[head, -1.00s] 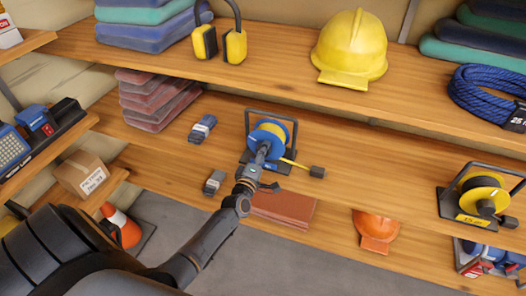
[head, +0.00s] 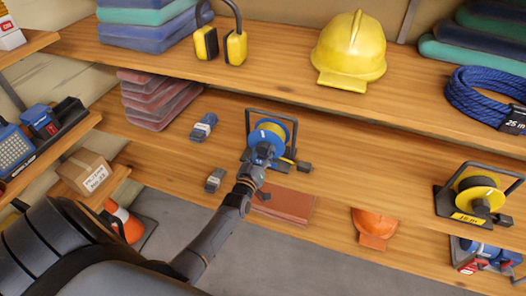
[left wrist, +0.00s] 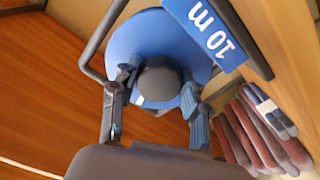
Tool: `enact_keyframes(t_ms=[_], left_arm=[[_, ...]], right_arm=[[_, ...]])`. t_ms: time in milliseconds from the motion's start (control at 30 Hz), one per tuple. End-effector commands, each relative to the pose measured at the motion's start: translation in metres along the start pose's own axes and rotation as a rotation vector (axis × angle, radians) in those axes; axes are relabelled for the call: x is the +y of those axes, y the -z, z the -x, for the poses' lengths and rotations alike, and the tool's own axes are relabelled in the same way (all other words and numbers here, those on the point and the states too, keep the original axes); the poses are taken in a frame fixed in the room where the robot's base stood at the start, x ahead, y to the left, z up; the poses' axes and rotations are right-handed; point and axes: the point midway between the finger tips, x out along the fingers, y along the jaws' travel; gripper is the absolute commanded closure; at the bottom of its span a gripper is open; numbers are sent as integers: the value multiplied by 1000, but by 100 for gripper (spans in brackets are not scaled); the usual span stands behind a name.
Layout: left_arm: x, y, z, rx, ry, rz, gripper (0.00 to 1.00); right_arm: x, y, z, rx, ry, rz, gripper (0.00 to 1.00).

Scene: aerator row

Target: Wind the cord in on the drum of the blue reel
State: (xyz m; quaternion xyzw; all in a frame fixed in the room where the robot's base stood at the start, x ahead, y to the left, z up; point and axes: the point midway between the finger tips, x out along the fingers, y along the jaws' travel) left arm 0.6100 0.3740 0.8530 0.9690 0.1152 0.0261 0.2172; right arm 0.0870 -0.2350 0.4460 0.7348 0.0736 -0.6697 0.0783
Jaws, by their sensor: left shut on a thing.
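The blue reel (head: 270,132) stands in its dark tube frame on the middle shelf, with yellow cord on its drum. It also shows in the left wrist view (left wrist: 130,42), behind a blue "10 m" label. A short run of yellow cord (head: 288,160) leads right to a dark plug (head: 304,167) close beside the reel. My left gripper (head: 262,154) is at the front of the drum. In the left wrist view its fingers (left wrist: 157,92) are shut around the dark grey knob (left wrist: 158,82); the exact contact is partly hidden. My right gripper is out of view.
A yellow reel (head: 481,194) stands farther right on the same shelf. Grey-blue bundles (head: 203,127) and red folded stacks (head: 160,98) lie to the left. The upper shelf holds a yellow helmet (head: 350,50).

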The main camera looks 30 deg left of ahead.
Motion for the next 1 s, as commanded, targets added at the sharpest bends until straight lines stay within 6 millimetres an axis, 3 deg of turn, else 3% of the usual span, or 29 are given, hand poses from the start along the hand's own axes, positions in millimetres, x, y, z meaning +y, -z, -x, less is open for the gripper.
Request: enact_keyframes(t_ms=[400,967,1000], left_arm=[[-1,-2,1,-4,1,-201,86],[-2,-2,1,-5,1,-235,86],[-2,-2,1,-5,1,-235,52]], right_arm=[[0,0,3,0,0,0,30],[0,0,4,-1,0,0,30],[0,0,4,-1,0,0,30]])
